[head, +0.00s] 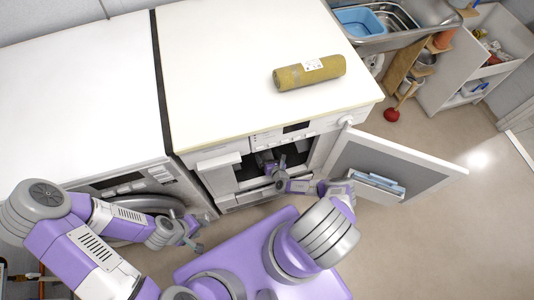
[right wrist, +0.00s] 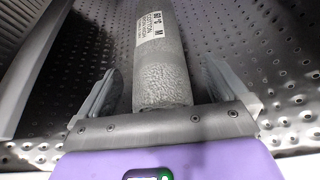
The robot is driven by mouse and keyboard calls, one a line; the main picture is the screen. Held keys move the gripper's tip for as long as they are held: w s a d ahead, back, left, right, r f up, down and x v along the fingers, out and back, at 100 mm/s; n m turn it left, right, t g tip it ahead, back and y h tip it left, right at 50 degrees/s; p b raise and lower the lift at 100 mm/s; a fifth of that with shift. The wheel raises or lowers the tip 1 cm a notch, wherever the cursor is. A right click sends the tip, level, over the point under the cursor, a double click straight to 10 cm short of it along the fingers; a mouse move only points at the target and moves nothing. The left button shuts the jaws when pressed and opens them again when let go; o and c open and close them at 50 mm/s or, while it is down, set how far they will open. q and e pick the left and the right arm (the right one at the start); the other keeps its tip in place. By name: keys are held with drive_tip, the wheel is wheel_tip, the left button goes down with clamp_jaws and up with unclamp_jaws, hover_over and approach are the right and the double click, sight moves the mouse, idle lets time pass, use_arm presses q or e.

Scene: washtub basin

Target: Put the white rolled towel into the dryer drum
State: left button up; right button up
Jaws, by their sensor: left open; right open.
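The white rolled towel (right wrist: 160,62), grey-white with a printed label, lies inside the perforated metal drum (right wrist: 287,88) in the right wrist view. My right gripper (right wrist: 162,88) is open, with one finger on each side of the towel's near end and visible gaps beside it. In the head view my right arm reaches into the open front of the dryer (head: 228,180), with the right gripper (head: 268,163) inside; the towel is hidden there. My left gripper (head: 190,236) is open and empty in front of the left machine.
A yellow rolled towel (head: 309,73) lies on the white top (head: 215,60) above the dryer. The dryer door (head: 400,160) stands open to the right, close to my right arm. A second white machine (head: 75,90) stands left. A sink with a blue basin (head: 360,22) is at the back right.

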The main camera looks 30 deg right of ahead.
drive_tip(key=p+v, duration=0.4)
drive_tip(key=v, duration=0.5)
drive_tip(key=shift+s+r, duration=0.25)
drive_tip(key=shift+s, duration=0.35)
